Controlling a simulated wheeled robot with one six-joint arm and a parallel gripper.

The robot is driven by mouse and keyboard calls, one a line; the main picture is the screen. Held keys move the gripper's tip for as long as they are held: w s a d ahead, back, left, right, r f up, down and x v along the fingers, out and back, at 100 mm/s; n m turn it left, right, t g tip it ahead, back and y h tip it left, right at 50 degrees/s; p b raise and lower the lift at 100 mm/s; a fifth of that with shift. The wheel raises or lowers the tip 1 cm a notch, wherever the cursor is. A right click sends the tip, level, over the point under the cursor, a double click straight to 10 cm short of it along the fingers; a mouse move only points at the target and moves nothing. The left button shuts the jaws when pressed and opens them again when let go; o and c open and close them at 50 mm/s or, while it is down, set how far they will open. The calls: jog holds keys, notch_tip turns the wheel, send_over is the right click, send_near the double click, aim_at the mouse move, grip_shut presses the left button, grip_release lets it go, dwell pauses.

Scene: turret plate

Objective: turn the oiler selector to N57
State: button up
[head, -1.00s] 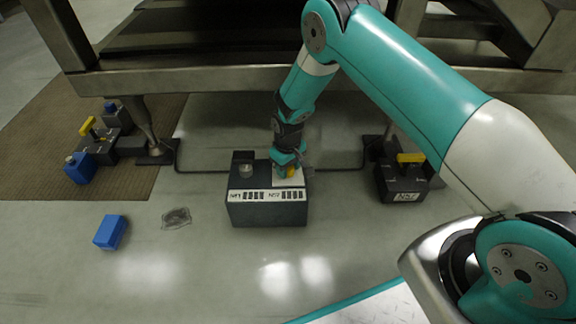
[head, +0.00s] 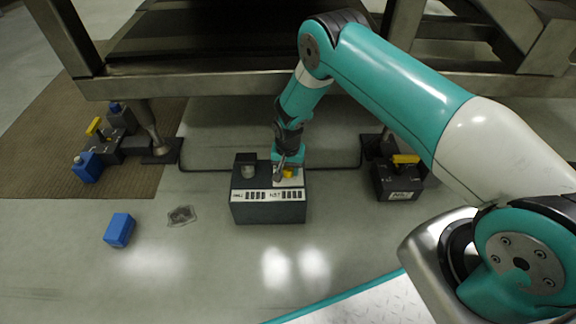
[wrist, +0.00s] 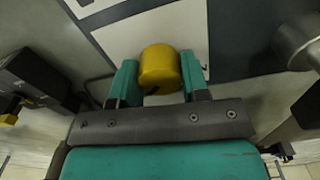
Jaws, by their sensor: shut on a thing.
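The oiler selector is a dark grey box (head: 268,212) on the floor, with two white labels along its front edge. The print is too small to read surely; the right label (head: 283,195) may read N57. Its yellow knob (head: 289,173) sits on a white plate on the right of the top and is partly hidden by my gripper (head: 288,168). In the wrist view the round yellow knob (wrist: 160,66) is between the two teal fingers of my gripper (wrist: 159,82), which is shut on it. A dark mark shows at the knob's near edge.
A dark unit with a yellow handle (head: 405,159) is to the right; another (head: 94,126) is on the brown mat. A metal frame (head: 200,84) spans above.

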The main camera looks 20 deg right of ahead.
jog(key=shift+m, duration=0.7)
jog(key=o, duration=0.9)
jog(key=shift+o, duration=0.2)
notch_tip(320, 180, up, 17)
jog(key=p, duration=0.8)
jog(key=shift+r, duration=0.2)
